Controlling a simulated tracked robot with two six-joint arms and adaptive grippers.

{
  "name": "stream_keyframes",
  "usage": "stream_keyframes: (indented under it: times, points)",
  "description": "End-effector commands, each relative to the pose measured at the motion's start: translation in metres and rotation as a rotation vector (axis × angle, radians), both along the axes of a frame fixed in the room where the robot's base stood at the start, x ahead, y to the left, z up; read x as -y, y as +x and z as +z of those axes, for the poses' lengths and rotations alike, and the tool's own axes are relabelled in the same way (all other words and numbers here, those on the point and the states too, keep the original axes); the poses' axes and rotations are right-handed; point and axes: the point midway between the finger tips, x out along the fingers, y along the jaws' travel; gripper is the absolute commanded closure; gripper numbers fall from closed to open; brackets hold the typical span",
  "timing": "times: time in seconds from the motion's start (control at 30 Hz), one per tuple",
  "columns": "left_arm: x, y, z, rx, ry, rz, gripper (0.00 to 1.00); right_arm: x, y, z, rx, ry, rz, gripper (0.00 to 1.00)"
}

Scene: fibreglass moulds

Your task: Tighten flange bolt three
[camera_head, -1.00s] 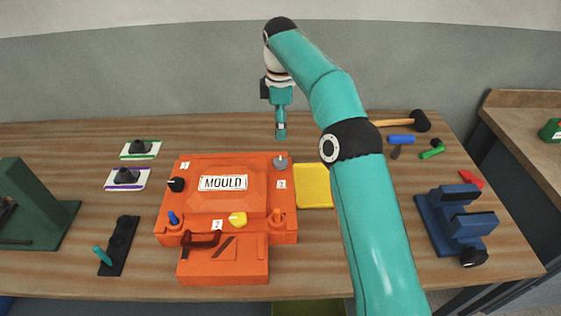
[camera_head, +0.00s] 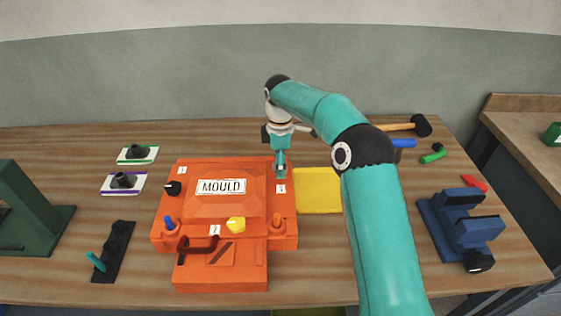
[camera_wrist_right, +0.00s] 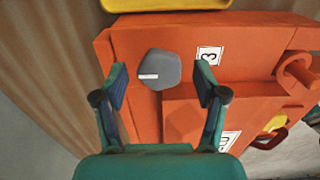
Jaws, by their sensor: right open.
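Flange bolt three is a grey many-sided knob (camera_wrist_right: 159,70) with a white mark on its face, beside the label 3 (camera_wrist_right: 209,55) on the orange mould (camera_head: 222,206). In the right wrist view the knob lies between my two open fingertips, slightly beyond them; I cannot tell whether they touch it. In the head view my right gripper (camera_head: 280,170) points down over the mould's far right corner and hides the knob. My left gripper is not in view.
A black knob (camera_head: 173,188) and a yellow knob (camera_head: 236,224) also sit on the mould. A yellow pad (camera_head: 318,191) lies to its right. A blue vise (camera_head: 464,228), a mallet (camera_head: 421,125) and small tools lie further right. A dark green stand (camera_head: 30,215) is at left.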

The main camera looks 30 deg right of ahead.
Motion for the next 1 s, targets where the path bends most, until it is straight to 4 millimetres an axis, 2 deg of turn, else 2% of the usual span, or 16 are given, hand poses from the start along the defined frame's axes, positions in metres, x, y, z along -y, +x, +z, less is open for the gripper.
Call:
stream_keyframes:
  times: [0.03, 0.4, 0.77, 1.0]
  points:
    - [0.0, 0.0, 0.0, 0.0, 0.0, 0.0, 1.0, 0.0, 0.0, 0.0, 0.0, 0.0, 0.0, 0.29]
    - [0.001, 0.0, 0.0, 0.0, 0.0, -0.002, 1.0, 0.004, 0.001, 0.0, 0.0, 0.0, 0.001, 0.89]
    - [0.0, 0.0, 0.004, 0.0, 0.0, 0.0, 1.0, -0.001, 0.001, 0.001, -0.002, -0.002, -0.048, 0.88]
    - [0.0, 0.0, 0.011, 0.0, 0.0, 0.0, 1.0, -0.001, 0.001, 0.002, -0.002, -0.003, -0.189, 0.88]
